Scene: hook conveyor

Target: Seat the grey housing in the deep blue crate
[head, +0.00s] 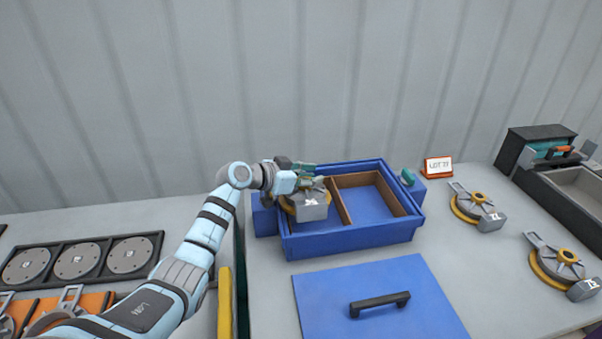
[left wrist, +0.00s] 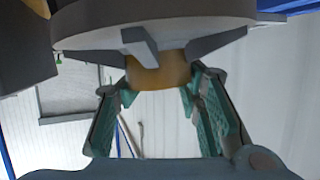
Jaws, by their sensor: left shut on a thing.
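The grey housing (head: 313,206), with a boxy grey end and a yellow ring, is at the left compartment of the deep blue crate (head: 350,241). My left gripper (head: 306,180) is shut on it from above and behind. The left wrist view shows the green fingers (left wrist: 160,95) on both sides of the housing's yellow hub (left wrist: 158,74), with its grey round body (left wrist: 150,25) beyond. I cannot tell whether the housing touches the crate floor. My right gripper is not in view.
Brown dividers (head: 341,203) split the crate; its right compartment is empty. A blue lid (head: 330,292) with a black handle lies in front. Two similar housings (head: 476,208) (head: 562,265) lie to the right. A small sign (head: 438,167) stands behind. A tray of grey discs (head: 78,261) is at left.

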